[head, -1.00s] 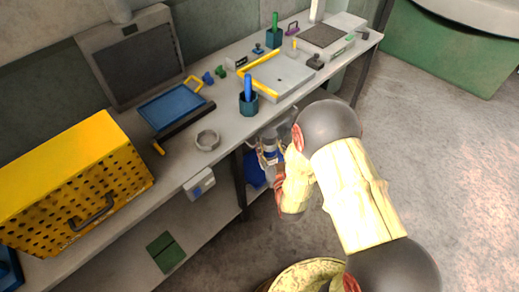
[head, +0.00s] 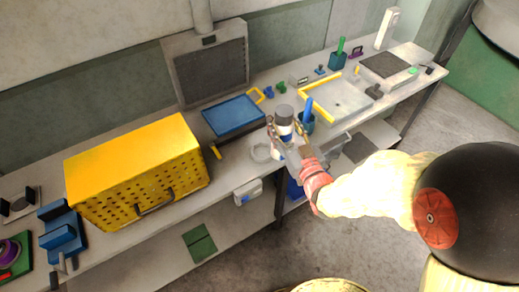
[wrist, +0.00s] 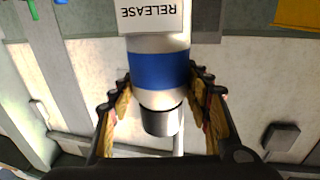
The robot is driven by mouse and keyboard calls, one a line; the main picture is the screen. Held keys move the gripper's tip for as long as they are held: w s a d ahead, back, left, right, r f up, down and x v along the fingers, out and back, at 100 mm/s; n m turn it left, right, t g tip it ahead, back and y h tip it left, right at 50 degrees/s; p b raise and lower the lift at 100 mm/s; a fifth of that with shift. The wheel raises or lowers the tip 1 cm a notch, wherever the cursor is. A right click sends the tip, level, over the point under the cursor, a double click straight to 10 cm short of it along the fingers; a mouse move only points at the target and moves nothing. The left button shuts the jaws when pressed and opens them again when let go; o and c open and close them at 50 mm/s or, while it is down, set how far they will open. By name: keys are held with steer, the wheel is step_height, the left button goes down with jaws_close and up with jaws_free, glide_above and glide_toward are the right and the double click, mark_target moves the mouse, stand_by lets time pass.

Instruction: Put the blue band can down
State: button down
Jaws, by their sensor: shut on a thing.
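The blue band can (head: 284,128) is white with a blue band and a dark grey cap. My gripper (head: 285,140) is shut on it and holds it roughly upright at the bench's front edge. In the wrist view the can (wrist: 160,70) sits between both fingers (wrist: 160,100), with its RELEASE label upside down. A grey ring (head: 257,153) lies on the workbench (head: 235,158) just left of the can. My gripper hides the can's lower part, so I cannot tell its height above the bench.
A blue holder with a blue marker (head: 307,122) stands close right of the can. A blue tray (head: 233,117) lies behind left, and a yellow perforated crate (head: 135,170) stands further left. A pale tray with yellow edging (head: 340,97) lies to the right.

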steer(key=w+a+f+b, duration=0.2)
steer(key=w+a+f, duration=0.1)
steer(key=w+f, duration=0.3)
steer(key=w+a+f+b, duration=0.1)
steer(key=w+a+f, duration=0.2)
steer(key=f, duration=0.6)
steer(key=shift+w+a+f+n+y+b, duration=0.15)
steer(key=shift+w+f+n+y+b, duration=0.2)
steer(key=shift+w, duration=1.05)
steer(key=shift+f, duration=0.2)
steer(key=c, duration=0.9)
jaws_free()
